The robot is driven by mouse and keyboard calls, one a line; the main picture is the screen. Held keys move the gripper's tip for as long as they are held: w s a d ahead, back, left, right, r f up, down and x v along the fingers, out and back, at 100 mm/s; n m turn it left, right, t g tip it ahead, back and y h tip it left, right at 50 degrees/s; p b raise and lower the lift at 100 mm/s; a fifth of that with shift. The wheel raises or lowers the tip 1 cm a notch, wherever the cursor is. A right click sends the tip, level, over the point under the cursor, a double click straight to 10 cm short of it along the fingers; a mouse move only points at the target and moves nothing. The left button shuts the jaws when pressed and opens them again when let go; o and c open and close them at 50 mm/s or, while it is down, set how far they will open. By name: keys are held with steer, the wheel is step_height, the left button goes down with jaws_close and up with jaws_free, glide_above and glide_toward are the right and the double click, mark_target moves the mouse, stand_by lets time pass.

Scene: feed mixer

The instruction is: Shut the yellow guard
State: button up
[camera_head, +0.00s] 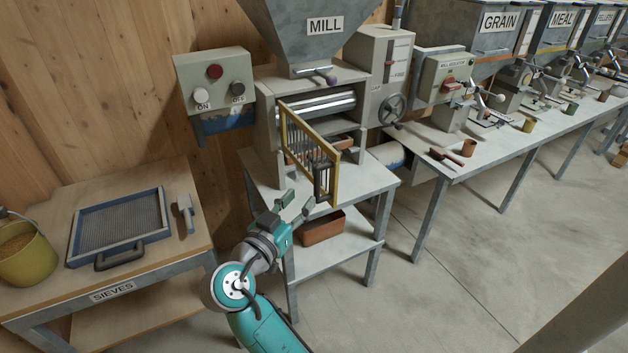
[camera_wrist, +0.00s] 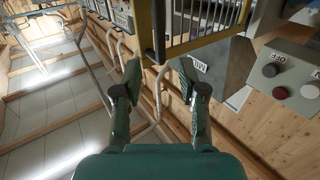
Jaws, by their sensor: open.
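The yellow guard (camera_head: 308,155) is a barred frame on the front of the mill (camera_head: 312,100). It stands swung open, out toward the front, so the rollers (camera_head: 315,104) behind it show. A dark upright handle (camera_head: 318,182) sits near its free edge. My gripper (camera_head: 294,205) is open and empty, just left of and below the handle, apart from it as far as I can tell. In the wrist view my gripper's two fingers (camera_wrist: 160,85) are spread, with the guard's yellow frame (camera_wrist: 192,48) and dark handle (camera_wrist: 158,30) beyond the tips.
A control box (camera_head: 213,85) with ON and OFF buttons hangs left of the mill. A sieve table (camera_head: 110,290) stands at left with a sieve and yellow bucket (camera_head: 25,250). A brown bin (camera_head: 322,228) sits on the mill's lower shelf. Floor at right front is mostly clear.

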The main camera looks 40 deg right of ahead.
mark_target(316, 182)
steer(key=x, duration=0.9)
jaws_close()
